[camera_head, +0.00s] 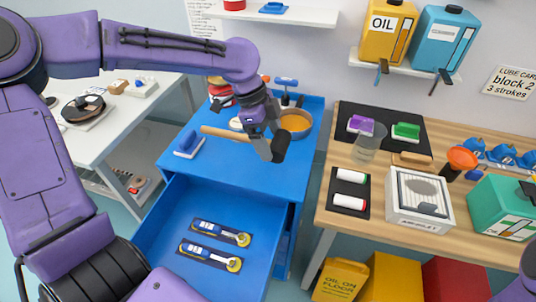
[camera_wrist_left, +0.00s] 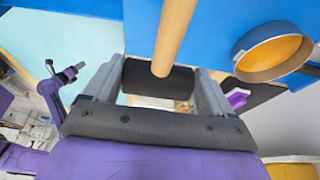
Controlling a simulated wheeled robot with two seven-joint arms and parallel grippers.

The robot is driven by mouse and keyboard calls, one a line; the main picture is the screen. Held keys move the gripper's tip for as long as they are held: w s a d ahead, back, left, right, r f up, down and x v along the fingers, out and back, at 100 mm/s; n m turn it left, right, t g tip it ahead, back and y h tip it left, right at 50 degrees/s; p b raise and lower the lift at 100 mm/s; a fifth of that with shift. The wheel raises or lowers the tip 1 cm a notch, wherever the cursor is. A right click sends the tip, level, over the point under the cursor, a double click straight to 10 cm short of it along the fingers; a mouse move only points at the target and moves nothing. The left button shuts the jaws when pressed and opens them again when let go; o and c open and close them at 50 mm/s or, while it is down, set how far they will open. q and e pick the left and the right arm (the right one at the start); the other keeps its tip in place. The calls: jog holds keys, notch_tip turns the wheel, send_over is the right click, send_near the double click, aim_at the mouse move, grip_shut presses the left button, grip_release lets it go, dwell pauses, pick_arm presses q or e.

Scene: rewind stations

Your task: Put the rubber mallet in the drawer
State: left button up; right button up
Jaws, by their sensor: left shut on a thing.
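My left gripper (camera_head: 262,150) is shut on the rubber mallet, which has a pale wooden handle (camera_head: 222,133) and a black head (camera_head: 281,147). It holds the mallet above the blue cabinet, near the front edge of its top. In the left wrist view the black head (camera_wrist_left: 150,79) lies between the two fingers, with the handle pointing up the picture. The blue drawer (camera_head: 160,240) is pulled open below. Two dark inlays with blue-and-yellow tools (camera_head: 213,256) lie in it. A purple arm end, apparently my right gripper (camera_wrist_left: 68,76), shows small in the wrist view; its jaws are unclear.
A wooden bench (camera_head: 322,212) with a white box (camera_head: 420,202) and green canister stands at the right. The drawer's left and front floor look bare.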

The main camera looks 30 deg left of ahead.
pick_arm(q)
jog(key=w+a+f, duration=0.2)
jog(key=f, duration=0.1)
jog(key=w+f, duration=0.1)
jog(key=shift+w+a+f+p, duration=0.15)
jog(key=shift+w+a+p, duration=0.1)
jog(key=shift+a+p, duration=0.15)
jog(key=shift+w+f, duration=0.2)
jog(key=shift+f, duration=0.1)
jog(key=f, duration=0.2)
jog(key=w+f, duration=0.1)
jog(key=shift+d+f, duration=0.15)
jog(key=shift+f, duration=0.4)
jog(key=shift+s+a, duration=0.1)
jog(key=shift+a, duration=0.1)
jog(key=o, duration=1.1)
jog(key=shift+d+f, duration=0.1)
